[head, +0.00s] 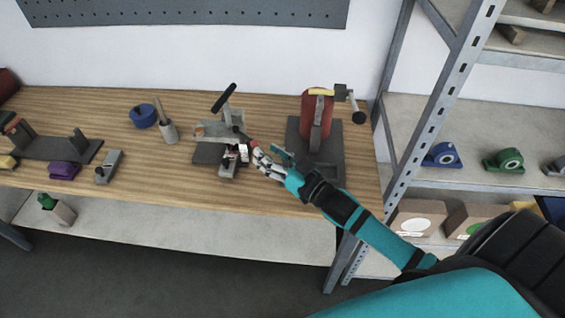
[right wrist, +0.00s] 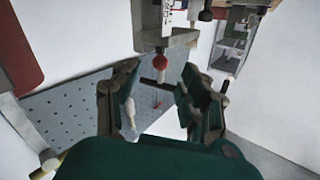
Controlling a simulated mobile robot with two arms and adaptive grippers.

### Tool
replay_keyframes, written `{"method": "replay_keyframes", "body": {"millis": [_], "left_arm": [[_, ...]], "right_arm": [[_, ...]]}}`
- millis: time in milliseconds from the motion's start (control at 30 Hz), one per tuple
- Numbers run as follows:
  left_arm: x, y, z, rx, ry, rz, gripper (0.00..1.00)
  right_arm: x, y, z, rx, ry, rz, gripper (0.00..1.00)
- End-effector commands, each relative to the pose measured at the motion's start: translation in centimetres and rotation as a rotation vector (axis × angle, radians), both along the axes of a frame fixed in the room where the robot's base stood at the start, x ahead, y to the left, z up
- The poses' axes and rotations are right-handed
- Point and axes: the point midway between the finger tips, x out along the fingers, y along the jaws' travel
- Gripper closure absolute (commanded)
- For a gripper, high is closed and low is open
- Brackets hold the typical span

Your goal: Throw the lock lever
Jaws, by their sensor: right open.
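A small clamping fixture (head: 220,150) with a grey base and a long black-handled lever (head: 224,98) stands on the wooden bench. A small lever with a red ball knob (head: 251,143) is at its right side. In the right wrist view the red knob (right wrist: 160,62) hangs from a grey block, in the gap between the fingertips. My right gripper (head: 262,158) is open beside the fixture's right side. It also shows open and empty in the right wrist view (right wrist: 157,85), its fingers on either side of the knob, with no clear contact. My left gripper is out of view.
A red cylinder in a stand (head: 317,120) is behind and right of my right gripper. A blue ring (head: 143,116), a grey holder (head: 169,133) and a purple block (head: 64,170) are to the left. A metal shelf post (head: 415,130) bounds the bench at right.

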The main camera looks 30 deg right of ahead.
Motion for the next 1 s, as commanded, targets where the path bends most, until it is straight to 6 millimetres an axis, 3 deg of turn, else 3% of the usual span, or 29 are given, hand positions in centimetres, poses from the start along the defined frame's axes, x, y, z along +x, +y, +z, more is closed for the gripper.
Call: {"method": "replay_keyframes", "body": {"millis": [100, 300, 667, 867, 1000], "left_arm": [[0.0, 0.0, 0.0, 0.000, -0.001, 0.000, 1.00], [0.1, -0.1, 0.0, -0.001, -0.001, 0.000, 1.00], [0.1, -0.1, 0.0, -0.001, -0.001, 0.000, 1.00], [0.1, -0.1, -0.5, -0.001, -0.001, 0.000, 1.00], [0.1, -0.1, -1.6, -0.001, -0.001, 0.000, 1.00]], "right_arm": [[-2.3, -0.7, -0.1, -0.001, 0.004, 0.000, 0.56], [-4.4, -1.4, -0.1, -0.001, 0.002, 0.001, 0.56], [-4.8, -1.5, 0.0, -0.001, -0.001, 0.000, 0.56], [-5.0, -1.0, 0.0, -0.138, -0.050, 0.017, 0.81], [-5.4, 0.3, 0.1, -0.523, -0.201, 0.057, 0.99]]}}
